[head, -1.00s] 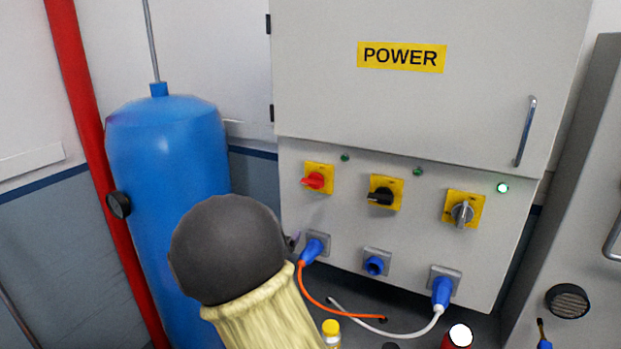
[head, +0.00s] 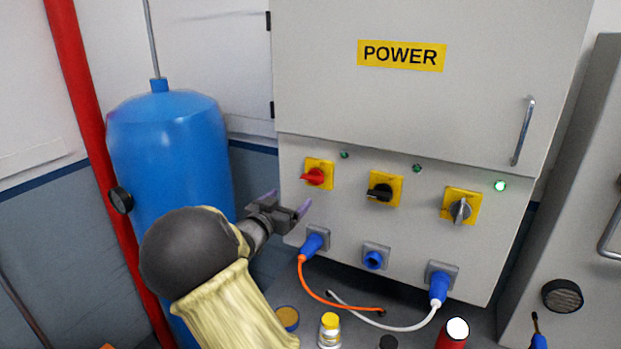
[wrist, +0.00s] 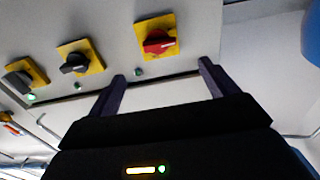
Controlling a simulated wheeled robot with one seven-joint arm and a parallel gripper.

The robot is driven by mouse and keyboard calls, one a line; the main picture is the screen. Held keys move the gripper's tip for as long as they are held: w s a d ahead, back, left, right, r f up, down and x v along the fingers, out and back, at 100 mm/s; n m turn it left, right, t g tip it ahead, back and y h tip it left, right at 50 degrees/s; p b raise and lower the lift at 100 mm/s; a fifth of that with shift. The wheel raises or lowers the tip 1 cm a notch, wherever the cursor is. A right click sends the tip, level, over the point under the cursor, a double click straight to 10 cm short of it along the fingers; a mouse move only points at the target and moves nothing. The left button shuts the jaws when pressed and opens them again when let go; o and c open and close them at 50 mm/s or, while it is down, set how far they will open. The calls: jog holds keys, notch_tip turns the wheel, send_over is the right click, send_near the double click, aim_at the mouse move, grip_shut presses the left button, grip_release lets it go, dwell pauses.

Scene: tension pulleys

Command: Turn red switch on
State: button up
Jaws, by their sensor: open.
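The red switch (head: 314,175) is a red rotary knob on a yellow plate, at the left of the row on the grey power cabinet (head: 400,100). Its knob lies near horizontal, tilted a little. In the wrist view the red switch (wrist: 158,42) appears ahead of the fingers, upside down relative to the head view. My gripper (head: 289,203) is open and empty, below and left of the red switch, apart from it. In the wrist view my gripper (wrist: 163,72) shows two spread purple-dark fingers with the switch beyond, roughly between them.
A black switch (head: 383,188) and a grey switch (head: 460,207) sit to the right. A blue plug (head: 313,243) with an orange cable is below the red switch. A blue tank (head: 170,150) stands at the left. Small bottles (head: 330,330) stand below.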

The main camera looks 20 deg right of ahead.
aim_at(309, 181)
jog(key=p+x, duration=0.4)
jog(key=x, duration=0.9)
jog(key=shift+w+d, duration=0.1)
jog(key=c, duration=1)
